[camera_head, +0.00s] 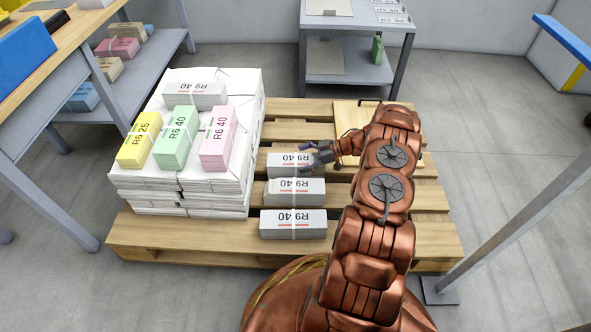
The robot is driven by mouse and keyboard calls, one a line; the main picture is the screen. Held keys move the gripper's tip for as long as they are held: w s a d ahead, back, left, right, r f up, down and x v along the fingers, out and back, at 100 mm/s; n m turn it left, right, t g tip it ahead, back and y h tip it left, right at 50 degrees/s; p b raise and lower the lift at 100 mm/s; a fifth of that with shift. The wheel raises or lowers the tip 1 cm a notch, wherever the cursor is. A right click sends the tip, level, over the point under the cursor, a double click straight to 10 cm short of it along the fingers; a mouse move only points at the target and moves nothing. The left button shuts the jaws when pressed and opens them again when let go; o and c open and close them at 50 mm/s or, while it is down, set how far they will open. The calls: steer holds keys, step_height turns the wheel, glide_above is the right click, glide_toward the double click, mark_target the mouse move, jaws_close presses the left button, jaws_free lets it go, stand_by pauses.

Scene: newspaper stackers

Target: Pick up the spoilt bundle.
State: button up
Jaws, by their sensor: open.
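Three white bundles marked R9 40 lie in a column on the wooden pallet: a far one (283,168), a middle one (294,192) and a near one (293,224). On the white paper stack to their left lie another white R9 40 bundle (194,95), a yellow R6 25 bundle (139,140), a green R6 40 bundle (176,138) and a pink R6 40 bundle (217,139). I cannot tell which is spoilt. My gripper (308,158) is open and empty at the right end of the far white bundle, partly covering it. I cannot tell whether they touch.
The pallet (180,232) has bare slats at the right, with a flat board (352,116) at its back. A grey shelf table (358,20) stands behind. A workbench with a lower shelf (146,60) stands left. A grey post (520,205) rises at the right.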

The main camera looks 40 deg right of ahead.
steer(key=shift+w+a+f, duration=0.25)
steer(key=shift+a+f, duration=0.05)
steer(key=shift+a, duration=0.2)
steer(key=c, duration=1.9)
steer(key=shift+r, duration=0.1)
